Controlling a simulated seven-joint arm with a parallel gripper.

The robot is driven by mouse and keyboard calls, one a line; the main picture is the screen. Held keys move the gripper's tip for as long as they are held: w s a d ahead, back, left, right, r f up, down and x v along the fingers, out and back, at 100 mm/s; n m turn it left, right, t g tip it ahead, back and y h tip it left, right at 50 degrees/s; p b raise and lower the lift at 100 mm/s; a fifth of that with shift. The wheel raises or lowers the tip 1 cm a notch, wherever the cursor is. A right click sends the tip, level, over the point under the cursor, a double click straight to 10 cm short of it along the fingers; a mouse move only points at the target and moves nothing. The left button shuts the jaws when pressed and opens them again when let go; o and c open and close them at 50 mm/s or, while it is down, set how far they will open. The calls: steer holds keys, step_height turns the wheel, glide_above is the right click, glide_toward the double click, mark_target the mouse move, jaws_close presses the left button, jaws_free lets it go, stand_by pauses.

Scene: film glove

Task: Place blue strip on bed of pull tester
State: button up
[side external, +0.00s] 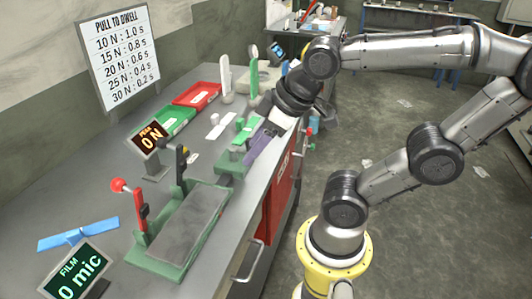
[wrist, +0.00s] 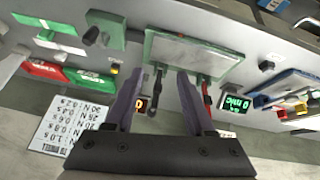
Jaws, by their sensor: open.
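The blue strip (side external: 78,235) lies flat on the bench at the lower left of the side view, apart from my gripper. I cannot make it out for sure in the wrist view. A green-framed device, which looks like the pull tester, has a bare grey bed (side external: 190,225) and upright red and black levers. Its bed also shows at the top centre of the wrist view (wrist: 192,52). My gripper (side external: 258,152) has purple fingers, open with nothing between them, above the bench beyond the device. The open fingers also show in the wrist view (wrist: 157,78).
A PEEL display (side external: 151,140) reads 0 N and a FILM display (side external: 78,275) reads 0 mic. Red (side external: 196,94) and green (side external: 165,122) trays sit by the wall. Green and white pieces lie near my gripper. A blue item with coloured parts (wrist: 290,88) is at right.

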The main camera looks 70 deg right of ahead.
steer(key=shift+o, duration=0.5)
steer(key=s, duration=0.1)
steer(key=m, duration=0.1)
steer(key=s+f, duration=0.1)
steer(key=shift+s+a+m+g, duration=0.3)
steer(key=shift+s+a+m, duration=0.05)
steer(key=shift+m, duration=0.05)
